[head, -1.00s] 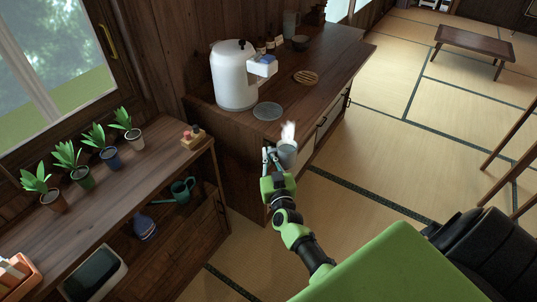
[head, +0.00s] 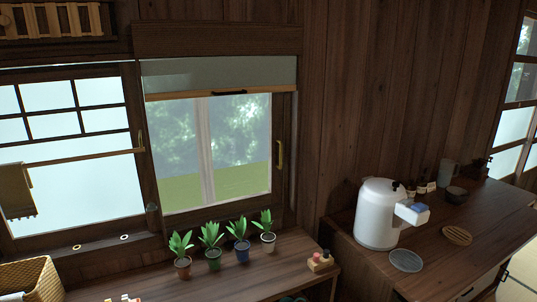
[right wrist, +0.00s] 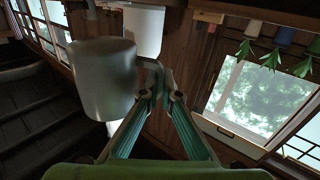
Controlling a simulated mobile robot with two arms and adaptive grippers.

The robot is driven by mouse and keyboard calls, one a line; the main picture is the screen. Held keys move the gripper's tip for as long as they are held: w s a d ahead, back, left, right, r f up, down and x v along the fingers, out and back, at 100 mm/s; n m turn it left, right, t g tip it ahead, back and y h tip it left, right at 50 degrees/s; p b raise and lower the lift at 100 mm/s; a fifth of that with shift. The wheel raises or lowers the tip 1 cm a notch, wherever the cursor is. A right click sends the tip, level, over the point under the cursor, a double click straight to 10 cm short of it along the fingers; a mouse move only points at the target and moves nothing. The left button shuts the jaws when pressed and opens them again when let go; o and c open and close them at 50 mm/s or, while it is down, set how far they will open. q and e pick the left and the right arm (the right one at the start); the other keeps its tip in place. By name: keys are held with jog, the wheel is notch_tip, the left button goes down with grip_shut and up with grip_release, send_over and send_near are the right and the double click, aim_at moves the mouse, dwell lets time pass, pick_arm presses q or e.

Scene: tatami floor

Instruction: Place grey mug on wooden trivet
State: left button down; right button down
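The grey mug (right wrist: 95,80) fills the left part of the right wrist view, which is turned upside down. Its handle lies at the fingertips of my right gripper (right wrist: 160,95), which is shut on it. The mug is in the air, clear of any surface. The wooden trivet (head: 457,236) is a round slatted disc lying bare on the dark wooden cabinet top at the right of the head view. Neither the mug nor either gripper shows in the head view.
On the cabinet (head: 430,280) a grey round mat (head: 405,261) and a white dispenser (head: 377,215) stand left of the trivet. A dark bowl (head: 456,195), bottles (head: 426,187) and a grey pitcher (head: 448,173) stand behind. Potted plants (head: 239,255) line the lower shelf.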

jog(key=s+a+r+n+y, duration=0.1)
jog(key=s+a+r, duration=0.3)
jog(key=s+r, duration=0.3)
jog(key=s+a+r+y, duration=0.2)
jog(key=s+a+r, duration=0.3)
jog(key=s+r, duration=0.2)
jog(key=shift+s+a+r+n, duration=0.3)
jog(key=shift+s+r+n, duration=0.1)
jog(key=shift+s, duration=0.5)
